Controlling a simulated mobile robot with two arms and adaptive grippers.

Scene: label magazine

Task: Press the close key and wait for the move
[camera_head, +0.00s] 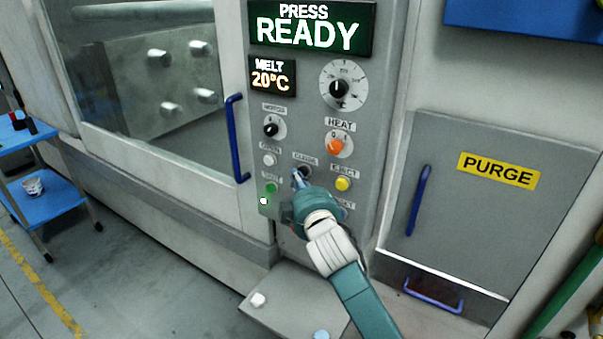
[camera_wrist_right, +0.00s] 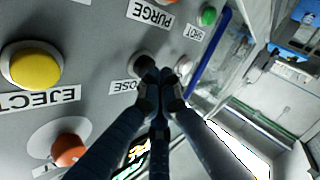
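The black close key (camera_head: 304,171) sits on the grey control panel under its CLOSE label, partly covered by my right gripper. It also shows in the right wrist view (camera_wrist_right: 144,64) as a dark round button, with part of its label hidden. My right gripper (camera_head: 298,180) is shut and empty, its fingertips at the key's lower edge in the head view. In the right wrist view the fingertips (camera_wrist_right: 160,76) are together and overlap the key's edge; I cannot tell whether they touch it. The display (camera_head: 310,28) reads PRESS READY. My left gripper is not in view.
A blue handle (camera_head: 237,138) stands left of the panel. The purge door (camera_head: 460,215) is right. A blue cart (camera_head: 50,208) stands far left.

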